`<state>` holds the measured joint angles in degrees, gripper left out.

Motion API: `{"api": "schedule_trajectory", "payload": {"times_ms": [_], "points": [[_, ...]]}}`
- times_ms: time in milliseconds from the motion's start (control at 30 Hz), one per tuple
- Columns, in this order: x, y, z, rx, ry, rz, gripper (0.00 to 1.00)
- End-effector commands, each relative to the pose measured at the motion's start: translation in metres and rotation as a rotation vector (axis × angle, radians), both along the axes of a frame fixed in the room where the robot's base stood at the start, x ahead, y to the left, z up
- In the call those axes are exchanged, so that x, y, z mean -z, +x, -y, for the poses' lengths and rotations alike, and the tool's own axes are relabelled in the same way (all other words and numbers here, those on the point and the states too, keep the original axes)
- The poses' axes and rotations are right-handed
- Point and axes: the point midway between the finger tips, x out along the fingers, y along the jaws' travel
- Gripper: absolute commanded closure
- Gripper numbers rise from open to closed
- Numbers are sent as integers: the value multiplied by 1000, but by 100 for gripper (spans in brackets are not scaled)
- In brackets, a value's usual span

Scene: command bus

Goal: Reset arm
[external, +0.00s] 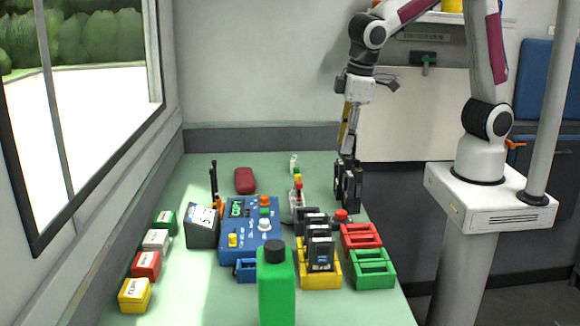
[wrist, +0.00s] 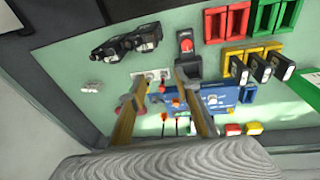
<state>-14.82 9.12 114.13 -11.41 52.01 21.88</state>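My gripper (external: 347,152) hangs pointing down over the far right part of the green table. In the external view its tips are close to the black devices (external: 348,186), and I cannot tell whether they touch. In the wrist view my gripper (wrist: 160,80) has its two yellowish fingers spread apart with nothing held between them. The black devices (wrist: 125,42) lie beyond the left finger there, apart from it. My arm is raised and bent from its white base at the right.
A blue control panel (external: 250,232) sits mid-table, with a yellow rack (external: 320,282) of black devices, a red tray (external: 362,236) and a green tray (external: 372,268) to its right. A green bottle (external: 276,287) stands in front. Several small coloured boxes line the left edge.

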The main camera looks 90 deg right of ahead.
Motion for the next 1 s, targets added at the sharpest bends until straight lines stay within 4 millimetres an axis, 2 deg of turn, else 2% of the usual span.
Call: {"api": "schedule_trajectory", "payload": {"times_ms": [433, 1000], "points": [[-33, -71, 24, -109, 53, 31, 68], [-55, -150, 45, -144, 107, 133, 68]]}}
